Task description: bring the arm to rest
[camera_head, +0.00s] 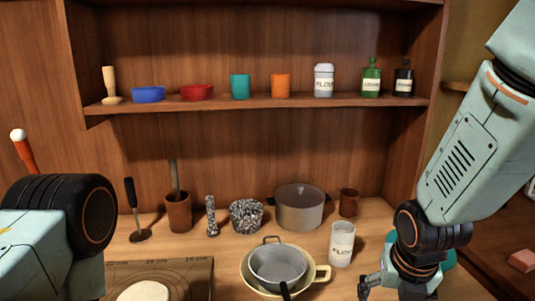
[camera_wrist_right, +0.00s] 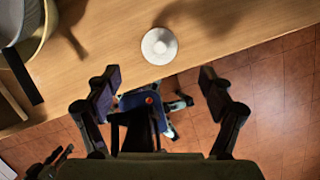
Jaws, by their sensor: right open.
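My right arm comes in from the right in the head view, hanging down over the counter. A round white top (camera_wrist_right: 160,46) lies beyond the fingertips there, on the wooden counter (camera_wrist_right: 245,40). Part of my left arm shows at the left of the head view; its gripper is out of view.
A grey pan (camera_head: 278,264) sits in a cream pan (camera_head: 322,273) left of the canister. A grey pot (camera_head: 299,208) and brown cup (camera_head: 349,203) stand behind. The shelf (camera_head: 250,104) holds several containers.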

